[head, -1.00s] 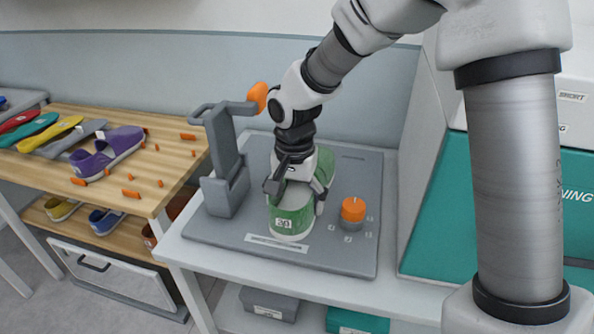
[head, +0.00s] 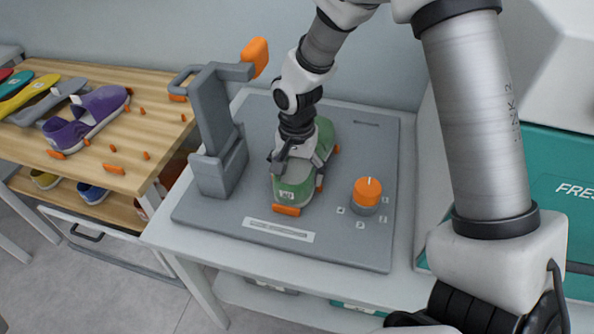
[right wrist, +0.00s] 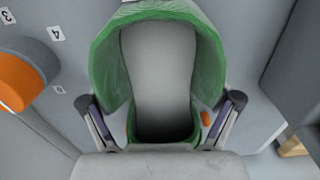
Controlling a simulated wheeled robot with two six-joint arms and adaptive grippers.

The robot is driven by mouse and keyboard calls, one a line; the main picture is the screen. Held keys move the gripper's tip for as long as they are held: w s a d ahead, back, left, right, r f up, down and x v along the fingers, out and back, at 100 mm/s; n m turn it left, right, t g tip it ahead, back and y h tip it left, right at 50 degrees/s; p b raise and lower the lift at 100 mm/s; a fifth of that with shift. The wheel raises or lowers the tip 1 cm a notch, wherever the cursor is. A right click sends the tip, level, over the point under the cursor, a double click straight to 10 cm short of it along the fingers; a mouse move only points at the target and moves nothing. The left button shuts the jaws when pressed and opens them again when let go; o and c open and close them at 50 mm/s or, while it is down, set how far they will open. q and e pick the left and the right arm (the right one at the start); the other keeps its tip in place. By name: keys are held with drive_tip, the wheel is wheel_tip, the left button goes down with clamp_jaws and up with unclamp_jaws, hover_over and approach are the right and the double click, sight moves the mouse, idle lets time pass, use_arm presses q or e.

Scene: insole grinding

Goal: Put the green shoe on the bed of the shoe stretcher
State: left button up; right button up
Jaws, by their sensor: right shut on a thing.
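Whether the sole rests fully flat is hard to see. My left gripper is not in view.
The stretcher's grey upright (head: 215,125) with an orange-ended lever (head: 255,55) stands left of the shoe. An orange knob (head: 367,190) is on the right. A wooden rack (head: 140,150) with a purple shoe (head: 88,115) and insoles is at left; a teal box (head: 565,175) is at right.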

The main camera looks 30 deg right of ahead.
drive_tip(key=o, duration=1.5)
wheel_tip(320, 180, up, 12)
drive_tip(key=p, duration=0.1)
drive_tip(key=shift+r, duration=0.1)
